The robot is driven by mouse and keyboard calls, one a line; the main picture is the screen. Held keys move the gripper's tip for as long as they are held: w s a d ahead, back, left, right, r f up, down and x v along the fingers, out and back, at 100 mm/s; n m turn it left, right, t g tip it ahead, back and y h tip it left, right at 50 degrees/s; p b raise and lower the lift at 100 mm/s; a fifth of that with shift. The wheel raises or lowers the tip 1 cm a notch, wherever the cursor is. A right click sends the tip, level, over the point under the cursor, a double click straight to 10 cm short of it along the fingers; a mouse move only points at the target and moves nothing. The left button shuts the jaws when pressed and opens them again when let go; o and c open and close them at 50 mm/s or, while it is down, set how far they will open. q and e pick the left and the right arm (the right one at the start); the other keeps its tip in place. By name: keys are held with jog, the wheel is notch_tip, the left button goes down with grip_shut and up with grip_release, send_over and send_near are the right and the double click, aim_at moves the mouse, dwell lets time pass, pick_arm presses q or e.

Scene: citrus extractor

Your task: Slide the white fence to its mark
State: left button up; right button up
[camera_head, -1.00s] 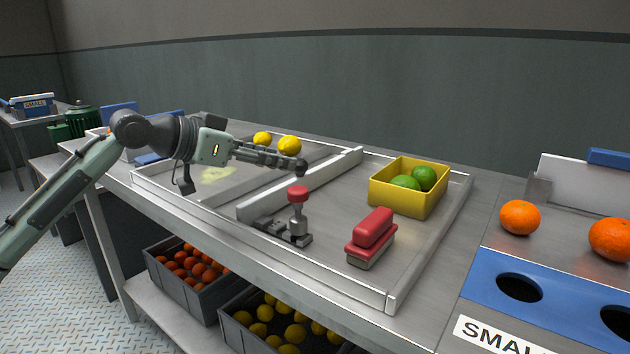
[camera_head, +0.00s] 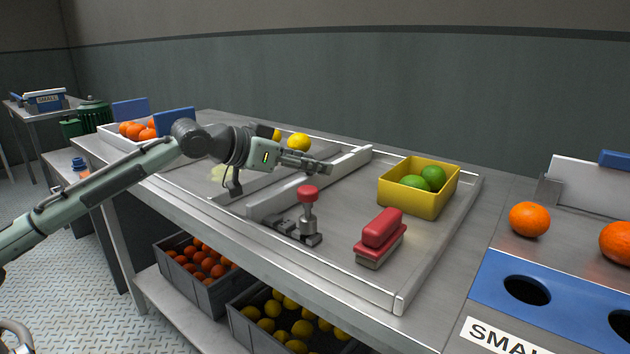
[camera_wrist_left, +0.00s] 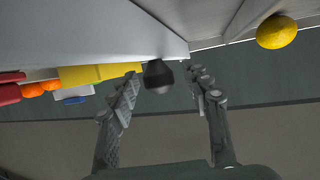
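The white fence (camera_head: 290,195) is a long low bar standing slantwise across the shallow tray (camera_head: 402,290). My left gripper (camera_head: 328,168) is over the fence in the head view, towards its far half. In the left wrist view the two fingers (camera_wrist_left: 162,78) are apart, with a dark knob (camera_wrist_left: 157,77) between their tips. The knob appears to be at the pale fence surface (camera_wrist_left: 110,30); I cannot tell whether a finger touches it. A clamp with a red knob (camera_head: 308,194) sits at the fence's near end. I cannot make out the mark.
A yellow box (camera_head: 410,200) with green limes and a red-handled brush (camera_head: 380,235) are right of the fence. Bare tray floor lies between fence and yellow box.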

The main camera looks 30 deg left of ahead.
pick_arm(q)
grip_shut()
jog(key=shift+d, duration=0.15)
jog(key=shift+d+r+p, duration=0.1)
jog(key=shift+d+p, duration=0.05)
jog(key=shift+p, duration=0.15)
jog(key=shift+s+d+p, duration=0.2)
jog(key=shift+d+p, duration=1)
jog(key=shift+d, duration=0.55)
jog(key=shift+s+d+p, duration=0.1)
jog(key=shift+d+p, duration=0.35)
jog(key=shift+d, duration=0.55)
jog(key=shift+o, duration=0.5)
grip_release()
jog(key=shift+a, duration=0.15)
